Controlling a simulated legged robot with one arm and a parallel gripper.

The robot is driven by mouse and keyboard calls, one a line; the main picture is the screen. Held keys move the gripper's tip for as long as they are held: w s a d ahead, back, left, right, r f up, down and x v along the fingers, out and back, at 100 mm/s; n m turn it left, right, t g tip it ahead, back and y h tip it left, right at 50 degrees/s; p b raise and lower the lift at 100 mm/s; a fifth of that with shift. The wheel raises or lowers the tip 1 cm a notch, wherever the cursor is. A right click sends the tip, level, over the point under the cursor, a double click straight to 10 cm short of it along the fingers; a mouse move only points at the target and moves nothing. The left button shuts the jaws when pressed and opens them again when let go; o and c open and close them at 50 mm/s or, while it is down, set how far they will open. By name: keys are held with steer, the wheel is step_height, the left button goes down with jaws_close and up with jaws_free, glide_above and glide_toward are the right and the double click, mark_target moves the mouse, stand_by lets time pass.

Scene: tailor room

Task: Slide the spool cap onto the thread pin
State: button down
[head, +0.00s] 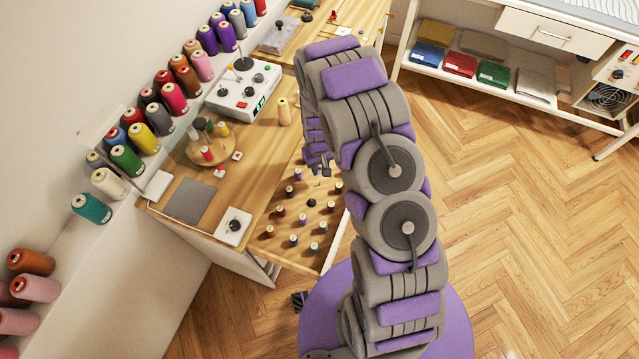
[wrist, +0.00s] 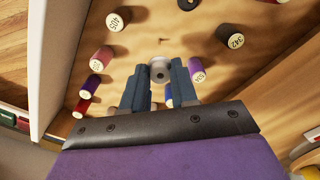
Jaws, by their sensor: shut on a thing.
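In the wrist view my gripper (wrist: 160,80) points down over the open drawer. Its two dark fingers are shut on a pale round piece with a central hole, which looks like the spool cap (wrist: 160,70). In the head view my gripper (head: 319,168) is at the far edge of the drawer, partly hidden by my arm, and the cap cannot be made out there. A small thin upright thing (wrist: 164,40) stands just beyond the cap in the wrist view; I cannot tell whether it is the thread pin.
The open drawer (head: 262,254) holds several small upright spools, some close around my fingers, including a purple one (wrist: 197,77). Above it, the wooden table carries a round spool stand (head: 193,155) and a white control box (head: 222,104). Large thread cones line the wall. The floor at right is clear.

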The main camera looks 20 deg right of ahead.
step_height(320, 180, down, 10)
steer(key=shift+r+b, duration=0.25)
steer(key=shift+b, duration=0.4)
steer(key=c, duration=0.9)
jaws_free()
steer(key=shift+o, duration=0.2)
